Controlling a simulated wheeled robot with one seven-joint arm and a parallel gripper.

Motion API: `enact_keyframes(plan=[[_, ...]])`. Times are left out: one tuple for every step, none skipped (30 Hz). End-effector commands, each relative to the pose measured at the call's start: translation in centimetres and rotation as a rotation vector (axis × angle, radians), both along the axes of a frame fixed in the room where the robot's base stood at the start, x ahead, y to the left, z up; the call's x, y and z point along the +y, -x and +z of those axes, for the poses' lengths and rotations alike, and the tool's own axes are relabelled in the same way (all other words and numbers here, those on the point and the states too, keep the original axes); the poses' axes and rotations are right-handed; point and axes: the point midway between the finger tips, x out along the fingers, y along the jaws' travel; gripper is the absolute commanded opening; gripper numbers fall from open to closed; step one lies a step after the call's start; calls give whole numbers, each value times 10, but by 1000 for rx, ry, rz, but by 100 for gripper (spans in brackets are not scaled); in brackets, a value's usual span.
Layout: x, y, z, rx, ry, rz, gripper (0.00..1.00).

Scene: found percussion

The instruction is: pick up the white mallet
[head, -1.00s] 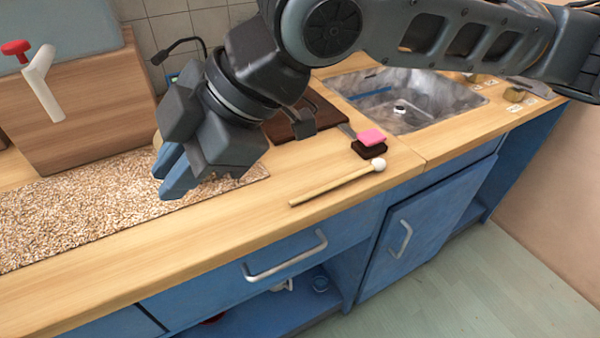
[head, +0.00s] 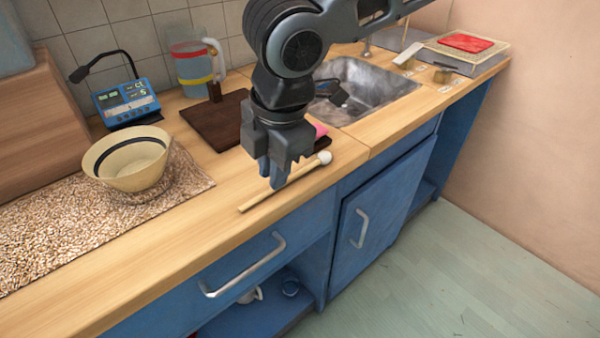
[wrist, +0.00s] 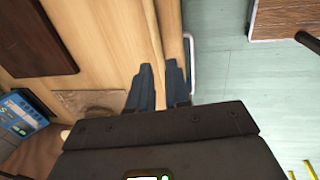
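The white mallet, a pale wooden stick with a round white head (head: 325,158), lies on the wooden counter near its front edge, the head toward the right. My gripper (head: 274,186) points down at the middle of the stick. In the wrist view the stick (wrist: 152,30) runs toward the gap between the two fingers of my gripper (wrist: 159,66). The fingers are apart. Whether they straddle the stick or stay above it, I cannot tell. The white head is not in the wrist view.
A dark board (head: 205,115) and a sink (head: 375,95) are behind. A beige bowl (head: 128,165) stands on a speckled mat (head: 45,225) at left. The front counter beside the stick is clear.

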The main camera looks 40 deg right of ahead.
Motion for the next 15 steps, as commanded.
enact_keyframes(plan=[[-1, -2, -9, 1, 2, 1, 18], [-2, -3, -13, 0, 2, 2, 18], [-1, -4, -19, 0, 1, 2, 18], [-1, -5, -22, 0, 1, 1, 18], [-1, -5, -26, 1, 1, 0, 18], [-1, -6, -29, 0, 0, 0, 18], [-1, -6, -31, -1, 0, 0, 18], [-1, -7, -32, -1, -1, -1, 18], [-1, -7, -33, -2, -1, -1, 18], [-1, -7, -33, -2, -1, -1, 18], [-1, -7, -33, -2, -1, -1, 18], [-1, -7, -33, -2, -1, -1, 18], [-1, -7, -33, -2, -1, -1, 18], [-1, -7, -33, -2, -1, -1, 18], [-1, -7, -33, -2, -1, -1, 18]])
